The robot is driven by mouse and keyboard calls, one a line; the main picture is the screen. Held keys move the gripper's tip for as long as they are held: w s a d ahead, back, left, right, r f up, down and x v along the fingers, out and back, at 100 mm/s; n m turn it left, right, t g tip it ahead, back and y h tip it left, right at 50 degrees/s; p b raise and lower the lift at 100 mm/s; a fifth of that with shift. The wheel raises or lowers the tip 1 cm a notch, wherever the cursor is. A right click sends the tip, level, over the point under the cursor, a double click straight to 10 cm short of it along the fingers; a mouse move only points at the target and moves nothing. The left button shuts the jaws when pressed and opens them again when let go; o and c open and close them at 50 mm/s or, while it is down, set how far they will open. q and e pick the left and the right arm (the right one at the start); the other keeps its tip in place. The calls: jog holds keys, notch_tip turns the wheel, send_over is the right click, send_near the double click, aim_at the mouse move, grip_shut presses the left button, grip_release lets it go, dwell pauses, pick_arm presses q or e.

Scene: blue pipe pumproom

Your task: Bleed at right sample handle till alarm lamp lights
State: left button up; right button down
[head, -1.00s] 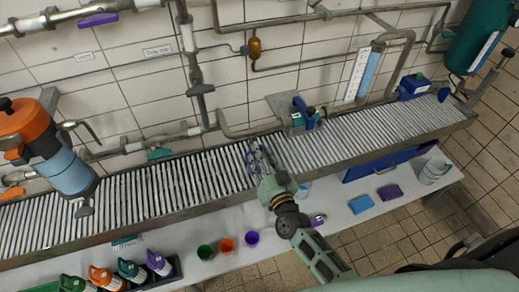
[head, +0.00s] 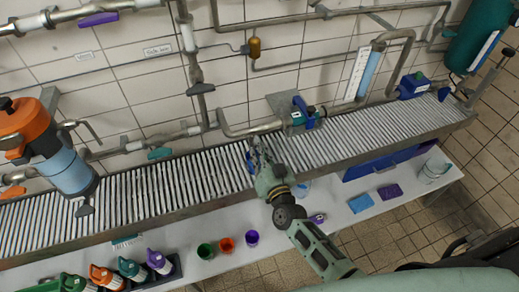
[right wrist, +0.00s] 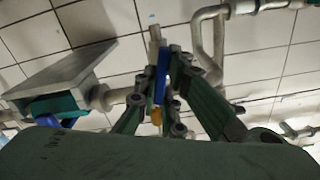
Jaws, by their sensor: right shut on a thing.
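My right gripper (head: 256,148) is over the slatted rack, left of the blue-handled fitting (head: 299,104) in the head view. In the right wrist view its fingers (right wrist: 160,90) are closed around a narrow blue handle-like piece (right wrist: 161,75), with a grey metal part above it. I cannot tell for sure whether this is the right sample handle. A blue box (head: 412,86) with a green button or lamp on top stands at the rack's right; I cannot tell whether it is the alarm lamp or lit. My left gripper is not in view.
Purple (head: 98,19) and teal (head: 159,153) handles sit on wall pipes. An orange-topped vessel (head: 50,150) stands at the left. Several bottles and the green (head: 205,251), orange (head: 226,244) and purple (head: 252,238) cups stand below the rack (head: 150,190).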

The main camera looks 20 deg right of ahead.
jog(key=shift+m, duration=0.3)
jog(key=m, duration=0.1)
jog(key=m+b, duration=0.1)
jog(key=m, duration=0.1)
jog(key=shift+d+f+b, duration=0.15)
jog(key=shift+f+b, duration=0.05)
jog(key=shift+b, duration=0.1)
jog(key=m+b, duration=0.1)
jog(key=m, duration=0.3)
jog(key=shift+f, duration=0.1)
jog(key=shift+d+f+m+b, duration=0.1)
jog(key=shift+m+b, duration=0.65)
jog(key=shift+m, duration=0.95)
jog(key=shift+d+f+m+b, duration=0.1)
jog(key=shift+m+b, duration=0.6)
jog(key=shift+m, duration=1)
jog(key=c, duration=1.9)
grip_release()
jog(key=shift+o, duration=0.2)
jog(key=shift+s, duration=0.1)
